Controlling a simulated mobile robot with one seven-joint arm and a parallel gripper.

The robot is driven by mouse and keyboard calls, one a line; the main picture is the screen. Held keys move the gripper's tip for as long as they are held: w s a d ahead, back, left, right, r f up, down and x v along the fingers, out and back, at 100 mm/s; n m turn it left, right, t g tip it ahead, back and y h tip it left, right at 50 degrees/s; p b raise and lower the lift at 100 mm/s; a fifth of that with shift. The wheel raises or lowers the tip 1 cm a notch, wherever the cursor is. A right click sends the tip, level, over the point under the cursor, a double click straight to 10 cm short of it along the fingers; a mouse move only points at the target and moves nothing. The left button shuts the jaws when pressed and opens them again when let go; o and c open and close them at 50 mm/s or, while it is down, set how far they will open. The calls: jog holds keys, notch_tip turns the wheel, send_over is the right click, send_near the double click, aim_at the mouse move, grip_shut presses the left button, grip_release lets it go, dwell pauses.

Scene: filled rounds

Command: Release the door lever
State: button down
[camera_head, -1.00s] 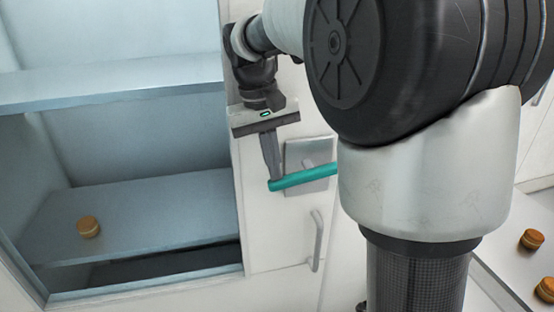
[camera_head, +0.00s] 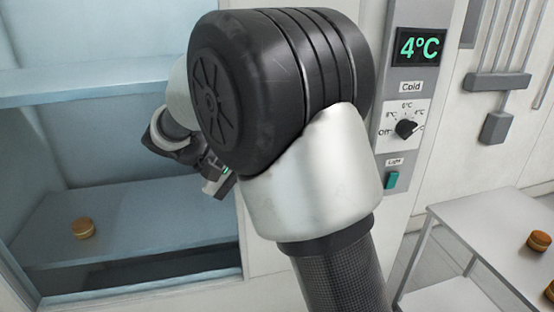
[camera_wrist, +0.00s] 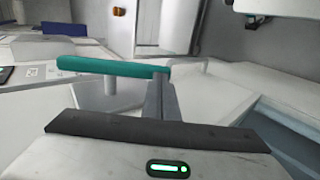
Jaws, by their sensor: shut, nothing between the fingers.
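The teal door lever (camera_wrist: 112,67) runs across the upper left of the wrist view, on a pale post. Its right end meets the tips of my gripper (camera_wrist: 160,80) in the picture; I cannot tell whether they touch. The fingers are shut together with nothing between them. In the head view, part of my gripper's body (camera_head: 216,182) shows at the edge of the blue-grey cabinet opening, left of my arm. The fingertips and the lever are hidden behind my arm there.
A control panel with a 4°C display (camera_head: 418,46), a dial (camera_head: 406,129) and a green switch (camera_head: 392,180) stands right of my arm. A white table (camera_head: 490,215) holds more pastries.

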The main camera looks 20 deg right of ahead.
jog(key=shift+s+d+f, duration=0.1)
jog(key=shift+d+f, duration=0.05)
jog(key=shift+f, duration=0.25)
dwell(0.3)
jog(key=shift+r, duration=0.1)
